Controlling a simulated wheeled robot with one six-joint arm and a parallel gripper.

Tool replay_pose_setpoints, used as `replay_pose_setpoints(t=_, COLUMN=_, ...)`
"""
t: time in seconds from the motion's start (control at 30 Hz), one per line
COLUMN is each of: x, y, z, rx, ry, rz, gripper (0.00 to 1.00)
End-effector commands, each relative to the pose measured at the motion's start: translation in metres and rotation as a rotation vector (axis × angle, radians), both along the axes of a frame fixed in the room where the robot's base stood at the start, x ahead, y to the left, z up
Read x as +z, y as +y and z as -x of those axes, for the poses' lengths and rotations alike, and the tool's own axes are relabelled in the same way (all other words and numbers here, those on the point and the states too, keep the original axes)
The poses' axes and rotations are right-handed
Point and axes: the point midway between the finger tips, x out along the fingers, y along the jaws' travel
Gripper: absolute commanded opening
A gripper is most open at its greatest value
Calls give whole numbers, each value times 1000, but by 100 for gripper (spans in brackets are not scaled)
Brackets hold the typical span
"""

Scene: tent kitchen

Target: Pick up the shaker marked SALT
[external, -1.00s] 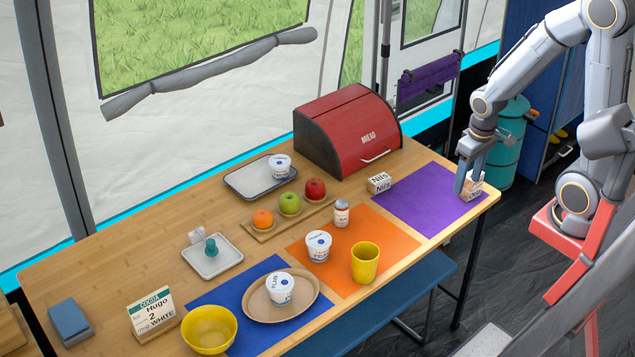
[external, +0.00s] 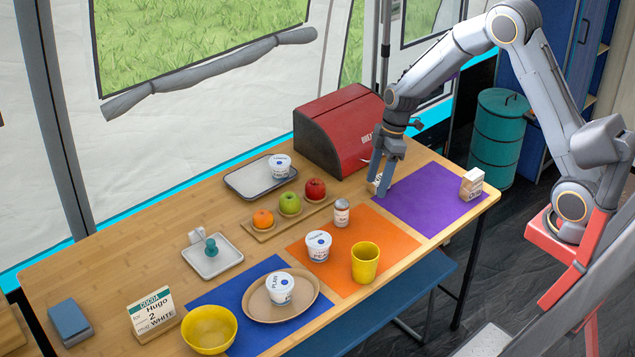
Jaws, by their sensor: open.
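I cannot read the word SALT on anything in the external view. A small jar (external: 341,213) with a reddish label stands upright at the back of the orange mat. A small white piece (external: 196,236) and a teal knobbed piece (external: 211,246) are at a small pale tray (external: 228,262) left of centre; I cannot tell whether either is a shaker. My gripper (external: 382,186) is open, pointing down at the back left corner of the purple mat. Its fingers partly hide a small white name block (external: 373,184); I cannot tell whether they touch it.
A red bread box (external: 330,130) stands behind my gripper. Another white block (external: 472,184) is on the purple mat (external: 430,205). Fruit on a board, white tubs, a yellow cup (external: 365,262) and a yellow bowl (external: 209,328) crowd the table. The left part is clearer.

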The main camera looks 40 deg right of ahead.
Motion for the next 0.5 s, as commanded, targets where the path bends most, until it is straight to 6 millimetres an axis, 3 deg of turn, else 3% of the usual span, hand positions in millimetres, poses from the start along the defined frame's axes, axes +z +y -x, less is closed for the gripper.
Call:
replay_pose_setpoints(t=0.1, x=-23, y=26, z=-32, rx=182, ry=-48, rz=-52, gripper=56)
replay_pose_setpoints(t=0.2, x=-33, y=42, z=-50, rx=298, ry=-87, rz=-85, gripper=56)
replay_pose_setpoints(t=0.5, x=-52, y=61, z=-64, rx=409, ry=-127, rz=-117, gripper=56)
